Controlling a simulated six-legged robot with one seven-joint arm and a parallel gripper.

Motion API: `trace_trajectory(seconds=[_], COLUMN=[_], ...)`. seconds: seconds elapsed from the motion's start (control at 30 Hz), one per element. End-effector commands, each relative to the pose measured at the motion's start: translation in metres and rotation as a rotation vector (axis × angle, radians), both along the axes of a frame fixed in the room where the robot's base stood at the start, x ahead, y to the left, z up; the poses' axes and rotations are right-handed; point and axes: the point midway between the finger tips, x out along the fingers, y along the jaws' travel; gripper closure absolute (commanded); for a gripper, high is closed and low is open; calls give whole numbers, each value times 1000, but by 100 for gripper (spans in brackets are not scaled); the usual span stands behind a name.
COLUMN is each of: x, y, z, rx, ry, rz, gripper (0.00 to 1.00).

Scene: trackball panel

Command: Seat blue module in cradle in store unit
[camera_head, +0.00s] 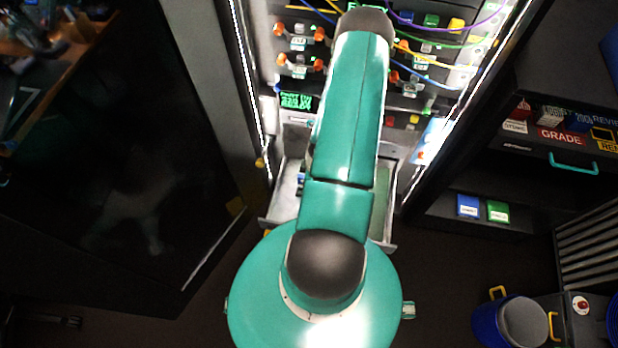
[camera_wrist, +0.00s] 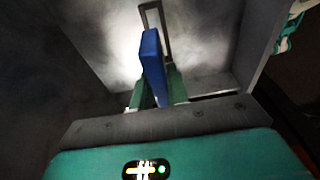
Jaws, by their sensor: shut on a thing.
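In the wrist view, my gripper (camera_wrist: 157,84) has its two green fingers shut on the upright blue module (camera_wrist: 153,58), one finger on each side. A thin dark upright frame (camera_wrist: 167,20) stands just behind the module's top; I cannot tell whether it is the cradle or whether the module touches it. Pale grey walls surround them. In the head view, my green arm reaches over an open metal drawer (camera_head: 281,198) below the lit rack. The arm hides my gripper there, and a small blue patch (camera_head: 301,181) shows beside it.
The lit rack (camera_head: 300,45) carries orange-knobbed parts and loose coloured cables above the drawer. A dark shelf unit at right holds a blue card (camera_head: 468,206) and a green card (camera_head: 498,211). A blue bin (camera_head: 490,322) stands at lower right. A dark cabinet stands left.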

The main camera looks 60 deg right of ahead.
Motion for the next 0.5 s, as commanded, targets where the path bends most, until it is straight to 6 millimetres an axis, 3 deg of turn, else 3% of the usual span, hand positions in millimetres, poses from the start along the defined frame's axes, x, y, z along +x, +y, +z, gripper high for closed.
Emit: trace_trajectory(seconds=[0.5], x=[1], y=[1], z=[-36], rx=[2], ry=[2], rz=[-1], gripper=[100])
